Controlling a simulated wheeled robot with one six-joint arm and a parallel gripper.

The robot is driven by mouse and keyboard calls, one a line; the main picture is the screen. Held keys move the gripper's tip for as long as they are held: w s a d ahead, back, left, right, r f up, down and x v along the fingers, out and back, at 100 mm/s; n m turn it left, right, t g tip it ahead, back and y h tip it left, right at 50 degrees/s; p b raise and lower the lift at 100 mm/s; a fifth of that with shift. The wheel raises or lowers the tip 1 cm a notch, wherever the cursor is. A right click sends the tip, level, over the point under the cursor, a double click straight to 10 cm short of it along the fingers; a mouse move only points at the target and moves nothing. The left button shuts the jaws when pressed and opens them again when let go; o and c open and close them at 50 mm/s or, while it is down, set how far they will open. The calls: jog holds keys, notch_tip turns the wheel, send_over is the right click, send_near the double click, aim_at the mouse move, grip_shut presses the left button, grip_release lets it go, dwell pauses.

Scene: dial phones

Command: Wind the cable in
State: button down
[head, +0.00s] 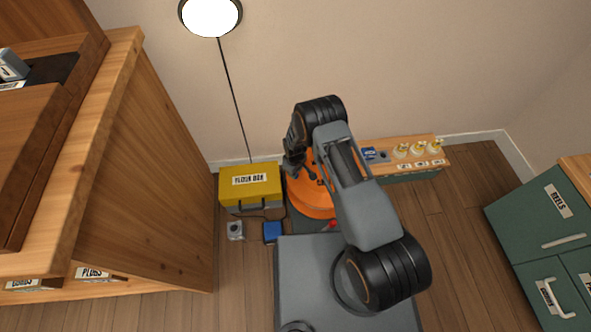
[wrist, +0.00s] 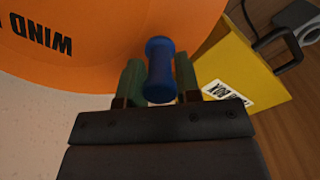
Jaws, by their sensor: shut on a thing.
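An orange cable drum (head: 314,199) stands on the floor against the wall, partly hidden behind my arm in the head view. Its orange face marked "WIND" (wrist: 95,45) fills the upper left of the wrist view. A blue crank handle (wrist: 159,72) stands out from the drum. My gripper (wrist: 159,85) has its green fingers on both sides of the blue handle and is shut on it. In the head view my gripper (head: 293,165) is at the drum's upper left side. The cable's wound part is hidden.
A yellow floor box (head: 232,185) stands close left of the drum. A grey socket (head: 235,231) and a blue block (head: 272,232) lie in front of it. A low wooden bench (head: 440,158) with yellow-topped items is right of the drum.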

jog(key=shift+s, duration=0.2)
jog(key=c, duration=1)
grip_release()
jog(key=shift+o, duration=0.2)
notch_tip(320, 180, up, 14)
jog(key=p, duration=0.4)
jog(key=shift+p, duration=0.35)
jog(key=shift+f, duration=0.1)
